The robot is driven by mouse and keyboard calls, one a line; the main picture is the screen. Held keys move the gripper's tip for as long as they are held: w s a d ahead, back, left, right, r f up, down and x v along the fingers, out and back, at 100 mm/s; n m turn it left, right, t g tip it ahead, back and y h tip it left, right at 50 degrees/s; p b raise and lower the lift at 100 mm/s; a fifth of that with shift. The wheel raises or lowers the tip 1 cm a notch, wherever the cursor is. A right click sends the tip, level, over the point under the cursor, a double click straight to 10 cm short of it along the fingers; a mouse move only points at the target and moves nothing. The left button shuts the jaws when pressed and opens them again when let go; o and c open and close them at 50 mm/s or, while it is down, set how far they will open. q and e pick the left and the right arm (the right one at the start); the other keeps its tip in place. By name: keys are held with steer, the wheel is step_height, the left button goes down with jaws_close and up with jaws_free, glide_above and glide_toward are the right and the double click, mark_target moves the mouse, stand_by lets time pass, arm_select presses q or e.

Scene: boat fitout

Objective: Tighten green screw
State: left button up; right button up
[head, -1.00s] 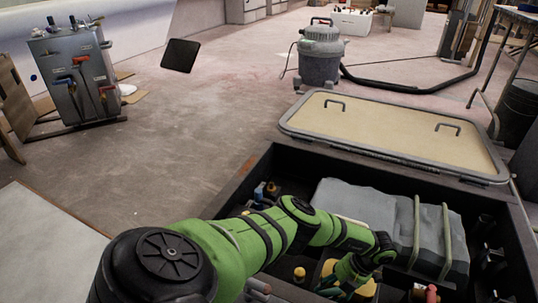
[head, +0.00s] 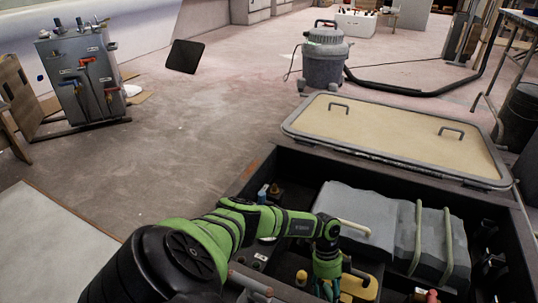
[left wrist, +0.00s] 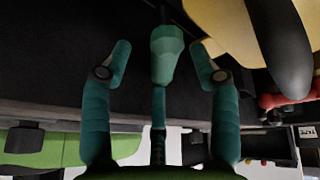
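My left gripper (head: 325,290) hangs down into the dark open bay in the head view, just left of a yellow part (head: 360,286). In the left wrist view the two teal fingers of my left gripper (left wrist: 162,60) are spread apart. A teal tapered piece (left wrist: 165,55) on a thin shaft shows between them, with a gap on both sides. I cannot tell whether it is the green screw or part of the gripper. No green screw can be made out for sure in the head view. My right gripper is not in view.
Grey strapped blocks (head: 425,236) fill the bay right of my left gripper. The bay's dark wall (head: 375,172) surrounds it, and a beige hatch lid (head: 400,135) lies behind. In the left wrist view a yellow body (left wrist: 222,22) and a red handle (left wrist: 290,98) are close on the right.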

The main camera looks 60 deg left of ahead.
arm_select(q)
steer(key=n, duration=0.1)
steer(key=n+t, duration=0.1)
steer(key=n, duration=0.1)
steer(key=n+t, duration=0.1)
steer(key=shift+s+f+n, duration=0.15)
steer(key=shift+s+n, duration=0.1)
steer(key=shift+n, duration=0.05)
steer(key=p+v, duration=0.5)
steer(key=v, duration=0.3)
steer(key=w+d+r+n+t+h+p, duration=0.3)
steer(key=d+r+t+p, duration=0.55)
steer(key=r+p, duration=0.9)
steer(key=s+a+n+g+y+p, duration=0.1)
steer(key=s+y+p, duration=0.3)
steer(key=s+p, duration=0.7)
steer(key=s+a+f+n+g+y+p, duration=0.1)
steer(key=s+a+n+g+y+p, duration=0.1)
steer(key=s+p, duration=1)
steer(key=shift+s+f+n+g+y, duration=0.2)
steer(key=shift+s+n+g+y, duration=0.5)
steer(key=shift+n+g+y, duration=0.3)
